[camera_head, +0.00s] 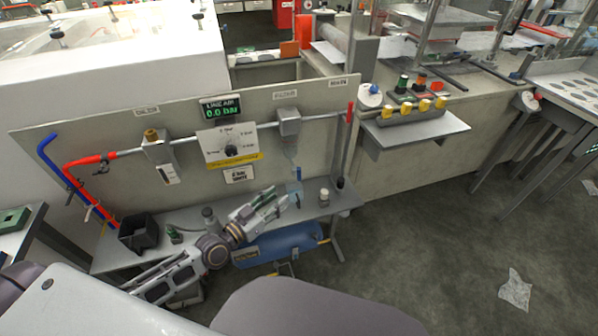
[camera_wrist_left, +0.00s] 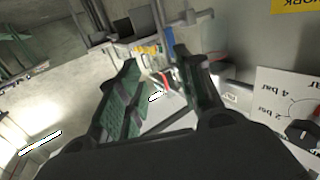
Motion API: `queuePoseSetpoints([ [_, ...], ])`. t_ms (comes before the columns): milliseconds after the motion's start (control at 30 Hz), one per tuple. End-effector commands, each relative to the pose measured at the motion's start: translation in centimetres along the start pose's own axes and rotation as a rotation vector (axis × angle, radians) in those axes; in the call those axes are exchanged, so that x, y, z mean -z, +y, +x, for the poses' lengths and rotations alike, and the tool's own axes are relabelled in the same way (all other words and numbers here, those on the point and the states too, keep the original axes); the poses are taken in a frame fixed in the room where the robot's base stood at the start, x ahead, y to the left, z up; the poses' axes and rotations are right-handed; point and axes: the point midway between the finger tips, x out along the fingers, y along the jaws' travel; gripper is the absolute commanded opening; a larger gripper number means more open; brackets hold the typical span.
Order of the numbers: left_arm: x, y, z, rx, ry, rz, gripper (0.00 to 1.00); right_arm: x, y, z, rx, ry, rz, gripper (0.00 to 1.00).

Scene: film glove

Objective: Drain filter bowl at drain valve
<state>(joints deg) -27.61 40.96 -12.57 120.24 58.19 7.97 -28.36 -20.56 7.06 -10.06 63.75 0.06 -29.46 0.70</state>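The filter (camera_head: 289,122) is a grey block on the pipe at the right of the upright panel. Its clear bowl (camera_head: 291,152) hangs beneath it. A small bluish clear part (camera_head: 294,188) shows low under the bowl; I cannot tell whether it is the drain valve or a cup. My left gripper (camera_head: 277,199) is in front of the panel, below and left of the bowl, apparently apart from it. In the left wrist view its green-padded fingers (camera_wrist_left: 158,68) are spread with nothing held. My right gripper is not in view.
The panel carries a regulator dial (camera_head: 231,150), a display (camera_head: 220,108) reading 0.0 bar and red handles (camera_head: 350,112) (camera_head: 108,158). On the bench stand a black bin (camera_head: 138,232) and a white jar (camera_head: 324,196). A blue tray-like surface (camera_head: 275,245) lies below.

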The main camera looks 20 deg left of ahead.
Motion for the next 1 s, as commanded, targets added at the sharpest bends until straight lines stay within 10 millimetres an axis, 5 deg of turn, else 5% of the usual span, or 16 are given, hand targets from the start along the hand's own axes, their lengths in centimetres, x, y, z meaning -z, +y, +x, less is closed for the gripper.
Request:
queuePoseSetpoints([
  [233, 0.5, -1.7, -0.2, 0.04, 0.043, 0.001, 0.35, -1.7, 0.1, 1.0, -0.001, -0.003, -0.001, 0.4],
  [1000, 0.6, -1.8, 1.2, 0.043, 0.046, 0.001, 0.35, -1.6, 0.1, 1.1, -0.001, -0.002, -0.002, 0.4],
])
